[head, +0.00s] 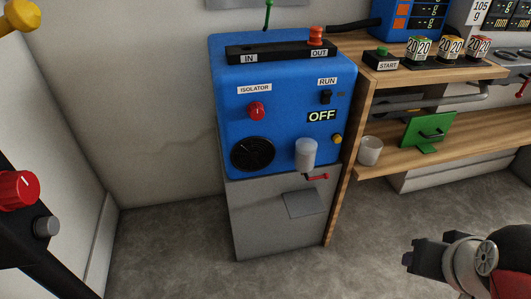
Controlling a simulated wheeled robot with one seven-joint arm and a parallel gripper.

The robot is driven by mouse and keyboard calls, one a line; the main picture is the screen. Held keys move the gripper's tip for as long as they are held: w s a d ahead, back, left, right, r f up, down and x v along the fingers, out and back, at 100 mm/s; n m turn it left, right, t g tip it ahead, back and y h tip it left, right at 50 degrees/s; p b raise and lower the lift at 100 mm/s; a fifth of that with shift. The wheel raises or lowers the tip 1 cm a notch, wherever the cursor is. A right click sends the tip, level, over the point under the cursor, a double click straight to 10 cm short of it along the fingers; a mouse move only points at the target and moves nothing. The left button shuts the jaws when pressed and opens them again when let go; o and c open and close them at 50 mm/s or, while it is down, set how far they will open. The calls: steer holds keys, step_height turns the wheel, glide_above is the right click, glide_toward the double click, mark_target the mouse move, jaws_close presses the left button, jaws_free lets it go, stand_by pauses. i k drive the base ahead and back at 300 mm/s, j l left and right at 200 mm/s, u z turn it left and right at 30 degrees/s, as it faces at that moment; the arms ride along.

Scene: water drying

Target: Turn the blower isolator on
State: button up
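The blower unit is a blue cabinet (285,115) on a grey base, against the wall at the middle of the head view. Its isolator is a red knob (256,111) under the "ISOLATOR" label (254,89), on the upper left of the front face. An "OFF" sign (322,116) is on the right of that face. My gripper (408,257) is at the lower right, over the floor and well away from the knob. Only its dark end shows, and I cannot tell whether it is open or shut. No object shows in it.
A black switch (326,97), a round gauge (253,154), a clear cup (306,154) and a red lever (316,177) are on the cabinet front. A wooden bench (440,74) stands to the right. Black equipment with a red knob (15,189) is at left. The floor in front is clear.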

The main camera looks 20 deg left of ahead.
mark_target(256, 110)
steer(key=u, duration=0.4)
steer(key=j+u, duration=0.15)
steer(key=u, duration=0.6)
steer(key=i+l+z, duration=0.1)
steer(key=l+z, duration=0.35)
steer(key=l, duration=0.5)
